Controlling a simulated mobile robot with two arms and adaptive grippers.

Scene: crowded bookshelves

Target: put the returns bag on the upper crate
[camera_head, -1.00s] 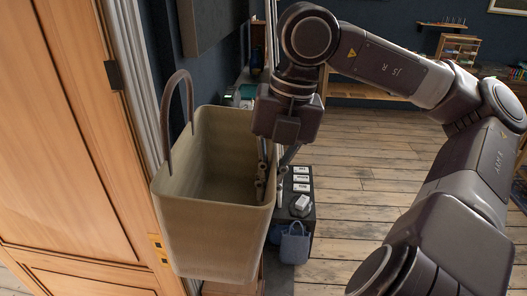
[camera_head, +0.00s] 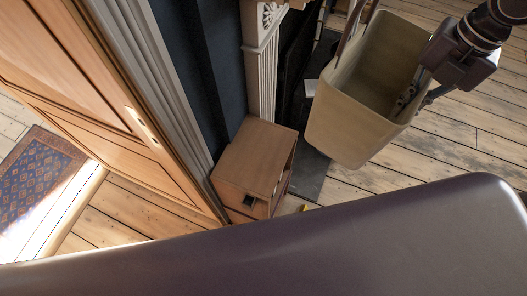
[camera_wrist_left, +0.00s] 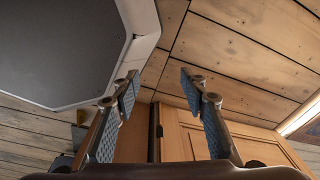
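The returns bag looks like a tall beige open bag (camera_head: 352,116) with a brown handle; it hangs in the air at the upper right of the head view. My right gripper (camera_head: 418,94) is shut on its right wall, one finger inside and one outside. A light wooden box (camera_head: 256,158) stands on the floor beside the door frame, left of and below the bag in the picture; its top is bare. I cannot tell whether it is the upper crate. My left gripper (camera_wrist_left: 160,84) is open and empty in the left wrist view; the head view does not show it.
A wooden door (camera_head: 80,85) and its frame lie left of the box. A dark wall and white fluted pillar (camera_head: 262,75) rise behind it. A patterned rug (camera_head: 38,172) lies beyond the door. Plank floor (camera_head: 430,152) is clear at right. My own body covers the bottom.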

